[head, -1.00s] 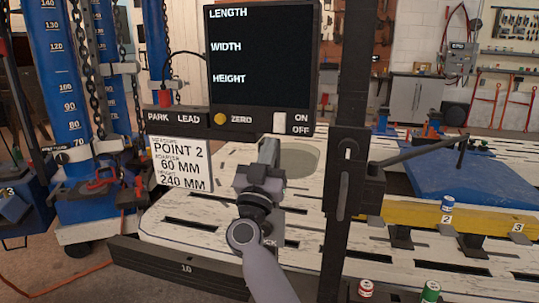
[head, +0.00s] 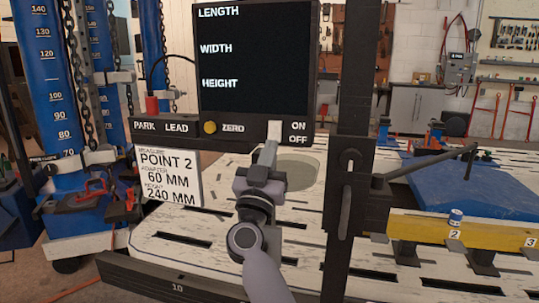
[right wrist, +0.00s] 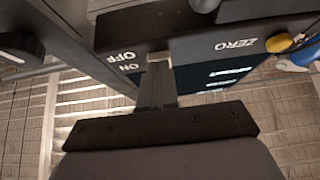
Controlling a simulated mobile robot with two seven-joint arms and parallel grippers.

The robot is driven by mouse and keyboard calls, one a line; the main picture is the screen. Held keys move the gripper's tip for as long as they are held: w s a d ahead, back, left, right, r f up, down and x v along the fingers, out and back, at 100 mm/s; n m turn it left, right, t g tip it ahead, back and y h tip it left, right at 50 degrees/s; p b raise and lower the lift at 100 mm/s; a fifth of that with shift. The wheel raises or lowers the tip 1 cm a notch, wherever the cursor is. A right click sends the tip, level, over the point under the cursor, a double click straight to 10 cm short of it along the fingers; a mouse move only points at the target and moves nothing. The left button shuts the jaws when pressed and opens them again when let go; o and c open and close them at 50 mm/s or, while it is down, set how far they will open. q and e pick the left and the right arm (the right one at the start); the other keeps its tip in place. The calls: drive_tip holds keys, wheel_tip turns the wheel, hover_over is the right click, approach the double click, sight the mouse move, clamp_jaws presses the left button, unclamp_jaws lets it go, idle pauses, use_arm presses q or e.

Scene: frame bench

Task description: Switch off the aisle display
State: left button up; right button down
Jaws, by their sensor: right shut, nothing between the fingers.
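The aisle display (head: 254,70) is a black panel with LENGTH, WIDTH and HEIGHT labels on a dark screen; I see no numbers. Its pale switch (head: 274,130) sits on the lower strip beside the ON and OFF labels, ON above OFF. My right gripper (head: 267,152) is shut and empty, with its tip just below the switch in the head view. In the right wrist view the shut fingers (right wrist: 157,88) reach up to the switch (right wrist: 158,57); I cannot tell whether they touch. My left gripper is out of view.
A yellow ZERO button (head: 209,127) is left of the switch. A white card (head: 168,177) hangs below the strip. A dark upright post (head: 348,190) with a handle stands right of the display. A yellow beam (head: 425,228) and blue plate (head: 440,182) lie at right.

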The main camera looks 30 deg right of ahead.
use_arm(q)
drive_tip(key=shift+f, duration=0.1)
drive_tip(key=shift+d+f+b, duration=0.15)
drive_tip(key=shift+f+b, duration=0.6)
drive_tip(key=shift+b, duration=0.3)
use_arm(e)
drive_tip(key=shift+w+d+f+t+h, duration=0.25)
drive_tip(key=shift+w+d+t+h, duration=0.15)
drive_tip(key=shift+d+h, duration=0.1)
drive_tip(key=shift+a+f, duration=0.1)
